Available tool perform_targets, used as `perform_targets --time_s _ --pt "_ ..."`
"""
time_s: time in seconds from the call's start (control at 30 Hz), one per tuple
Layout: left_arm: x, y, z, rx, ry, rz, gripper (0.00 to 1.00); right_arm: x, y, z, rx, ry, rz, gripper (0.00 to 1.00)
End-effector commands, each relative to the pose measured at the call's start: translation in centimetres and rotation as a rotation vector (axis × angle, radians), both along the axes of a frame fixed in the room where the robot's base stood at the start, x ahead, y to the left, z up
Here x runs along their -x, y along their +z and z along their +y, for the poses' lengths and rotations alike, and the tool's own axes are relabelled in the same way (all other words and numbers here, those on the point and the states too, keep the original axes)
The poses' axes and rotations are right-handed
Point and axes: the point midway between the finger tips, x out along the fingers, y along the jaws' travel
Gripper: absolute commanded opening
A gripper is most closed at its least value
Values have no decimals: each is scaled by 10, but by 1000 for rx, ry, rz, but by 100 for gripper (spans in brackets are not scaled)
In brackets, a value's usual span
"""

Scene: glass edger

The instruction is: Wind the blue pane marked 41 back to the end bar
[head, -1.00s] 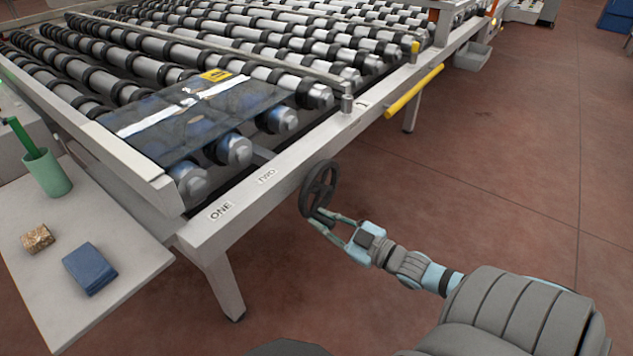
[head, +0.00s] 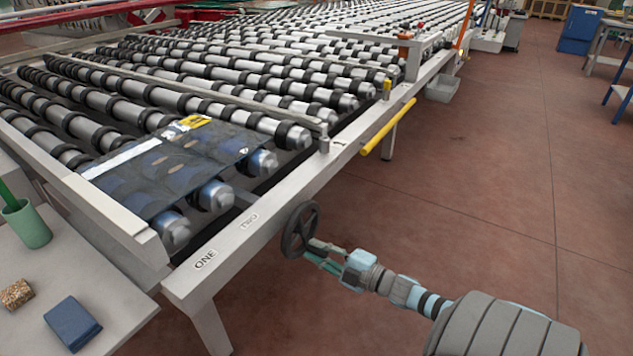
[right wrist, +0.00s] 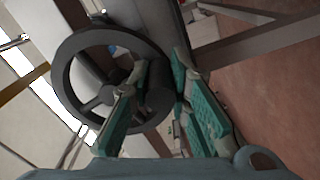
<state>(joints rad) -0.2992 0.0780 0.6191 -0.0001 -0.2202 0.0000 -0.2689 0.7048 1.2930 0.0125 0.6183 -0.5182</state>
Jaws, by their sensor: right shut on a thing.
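The blue pane (head: 170,165), dark and see-through with a white stripe, lies flat on the rollers at the near end of the table. It has a yellow label (head: 195,122); its number is too small to read. A pale bar (head: 100,212) runs close along the pane's near left edge; I cannot tell if they touch. A dark handwheel (head: 287,236) sits on the side rail by the marks ONE and TWO. My right gripper (head: 313,252) is shut on the wheel's handle (right wrist: 158,92), low on the wheel's right side. My left gripper is out of view.
A side table (head: 100,285) at lower left holds a green cup (head: 27,225), a blue block (head: 72,323) and a brown block (head: 16,294). A yellow bar (head: 388,128) juts from the rail beyond the wheel. The floor (head: 470,190) to the right is clear.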

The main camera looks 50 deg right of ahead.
Motion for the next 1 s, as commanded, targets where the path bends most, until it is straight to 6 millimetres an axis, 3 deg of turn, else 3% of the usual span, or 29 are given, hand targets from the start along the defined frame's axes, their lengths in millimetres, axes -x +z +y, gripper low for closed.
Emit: perform_targets --time_s 0.57,0.6,0.7,1.0 --pt "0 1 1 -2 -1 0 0 -1 0 -3 31 -1 -6 0" --pt "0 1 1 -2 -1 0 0 -1 0 -2 31 -1 -6 24" --pt "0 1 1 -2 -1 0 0 -1 0 -2 32 -1 -5 38" --pt "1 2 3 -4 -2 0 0 0 0 -2 31 0 -7 38"
